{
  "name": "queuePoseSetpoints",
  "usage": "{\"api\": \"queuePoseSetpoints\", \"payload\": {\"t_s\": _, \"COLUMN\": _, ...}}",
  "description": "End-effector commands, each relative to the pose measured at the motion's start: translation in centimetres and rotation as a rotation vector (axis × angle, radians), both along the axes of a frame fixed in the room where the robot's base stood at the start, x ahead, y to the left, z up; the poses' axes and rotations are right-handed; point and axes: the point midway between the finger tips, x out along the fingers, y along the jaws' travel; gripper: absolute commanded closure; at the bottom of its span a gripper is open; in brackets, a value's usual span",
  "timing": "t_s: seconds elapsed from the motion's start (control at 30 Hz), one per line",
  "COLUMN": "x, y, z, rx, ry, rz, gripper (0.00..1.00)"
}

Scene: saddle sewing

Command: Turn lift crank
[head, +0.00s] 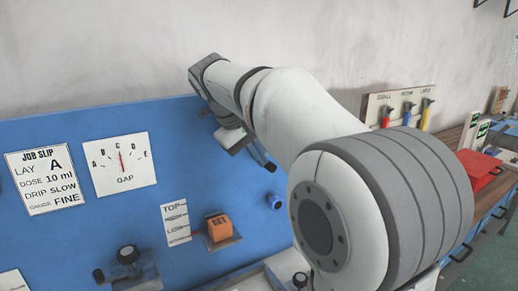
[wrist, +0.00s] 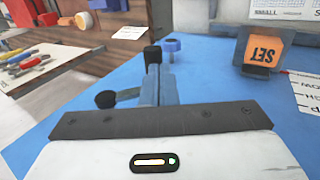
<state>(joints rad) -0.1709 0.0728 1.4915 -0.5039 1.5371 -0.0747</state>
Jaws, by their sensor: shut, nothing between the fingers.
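My gripper (head: 268,165) reaches over the blue panel from the right in the head view. Its fingers are shut and empty, with the black tip (wrist: 152,55) in the wrist view. A black round knob on a short grey arm (wrist: 105,98), which looks like a crank handle, lies just left of the fingers in the wrist view. I cannot tell whether they touch. In the head view my arm appears to hide it. An orange SET block (head: 219,227) stands beside the TOP/LOW scale (head: 176,223).
The blue panel (head: 60,135) carries a job slip (head: 45,180) and a GAP dial (head: 122,163). A black knob (head: 128,255) is at lower left. A rack of coloured tools (head: 405,110) and a red tray (head: 480,170) lie on the bench at right.

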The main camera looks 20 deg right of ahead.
Motion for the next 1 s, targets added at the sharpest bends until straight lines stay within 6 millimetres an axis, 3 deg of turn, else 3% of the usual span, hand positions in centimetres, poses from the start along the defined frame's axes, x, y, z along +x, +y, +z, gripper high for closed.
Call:
{"api": "queuePoseSetpoints", "payload": {"t_s": 0.73, "x": 0.0, "y": -0.6, "z": 2.1, "rx": 0.000, "ry": -0.001, "rz": -0.014, "gripper": 1.00}}
{"api": "queuePoseSetpoints", "payload": {"t_s": 1.0, "x": 0.1, "y": -0.6, "z": 6.6, "rx": 0.001, "ry": -0.004, "rz": -0.015, "gripper": 1.00}}
